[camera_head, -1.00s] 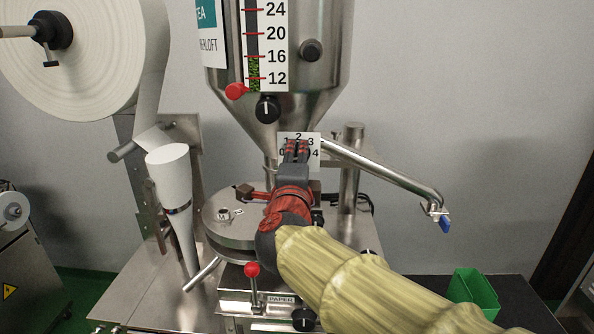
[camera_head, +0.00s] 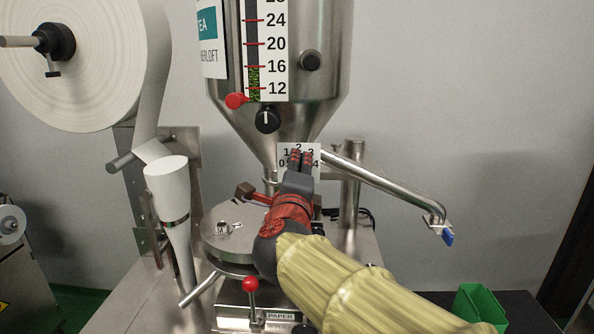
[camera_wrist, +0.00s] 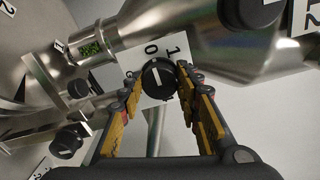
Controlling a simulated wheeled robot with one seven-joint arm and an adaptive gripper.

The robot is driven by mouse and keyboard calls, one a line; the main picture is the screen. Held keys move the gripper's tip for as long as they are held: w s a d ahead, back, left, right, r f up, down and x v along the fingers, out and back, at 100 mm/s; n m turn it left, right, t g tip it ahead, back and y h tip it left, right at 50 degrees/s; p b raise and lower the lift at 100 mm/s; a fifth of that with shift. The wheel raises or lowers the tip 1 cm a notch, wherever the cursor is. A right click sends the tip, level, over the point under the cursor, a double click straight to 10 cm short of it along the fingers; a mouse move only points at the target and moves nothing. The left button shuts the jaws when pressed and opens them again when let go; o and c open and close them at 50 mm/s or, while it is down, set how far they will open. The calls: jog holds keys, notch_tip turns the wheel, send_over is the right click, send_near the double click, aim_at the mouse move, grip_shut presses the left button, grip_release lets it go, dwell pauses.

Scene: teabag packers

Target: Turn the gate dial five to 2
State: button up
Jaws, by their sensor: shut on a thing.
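The gate dial (camera_wrist: 158,79) is a round black knob with a white pointer line, seen in the wrist view on a white number plate (camera_wrist: 129,76). In the head view the plate (camera_head: 285,149) carries numbers from 0 to 4, with 2 at the top, below the steel hopper. My gripper (camera_head: 300,158) reaches up to the plate and hides the dial there. In the wrist view my gripper's fingers (camera_wrist: 158,84) are shut on the dial, one on each side. I cannot tell for sure which number the pointer faces.
Another black knob (camera_head: 267,120) and a red-tipped slider (camera_head: 237,100) sit on the hopper above. A steel pipe (camera_head: 385,178) with a blue-handled tap runs right. A red-ball lever (camera_head: 250,284) and a green bin (camera_head: 480,308) are lower. A paper roll (camera_head: 95,70) is upper left.

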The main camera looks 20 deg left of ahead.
jog(key=o, duration=1.2)
jog(key=shift+c, duration=0.2)
jog(key=shift+s, duration=0.1)
jog(key=v, duration=1.1)
jog(key=shift+s, duration=0.35)
jog(key=shift+f, duration=0.1)
